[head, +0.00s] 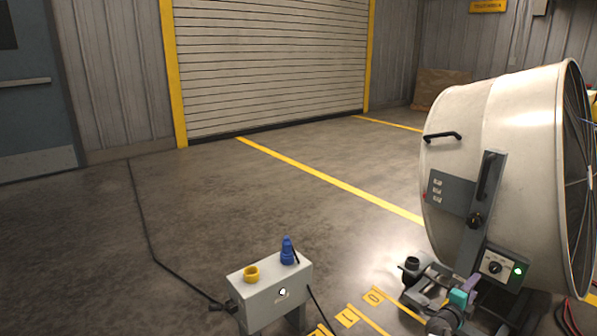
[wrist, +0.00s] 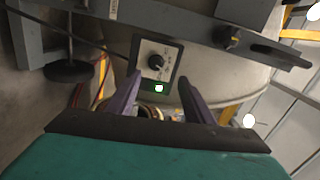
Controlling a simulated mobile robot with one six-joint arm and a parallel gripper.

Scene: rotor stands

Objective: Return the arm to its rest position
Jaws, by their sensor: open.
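My gripper (head: 467,286) is at the lower right in the head view, in front of the large white drum fan (head: 505,150). In the wrist view my gripper (wrist: 159,80) shows two purple fingers, open and apart, with nothing between them. Beyond the fingertips is the fan's control panel (wrist: 172,48) with a black dial (wrist: 155,62) and a lit green lamp (wrist: 158,87). The panel's dial also shows in the head view (head: 495,267), beside the lit lamp (head: 518,271). I cannot tell the exact gap between fingertips and panel.
A grey power box (head: 272,295) with a yellow socket (head: 251,273) and a blue plug (head: 287,252) stands left of my arm. A black cable (head: 150,235) runs across the floor. Yellow floor markings (head: 374,296) lie between box and fan. Open floor extends toward the roller door (head: 270,60).

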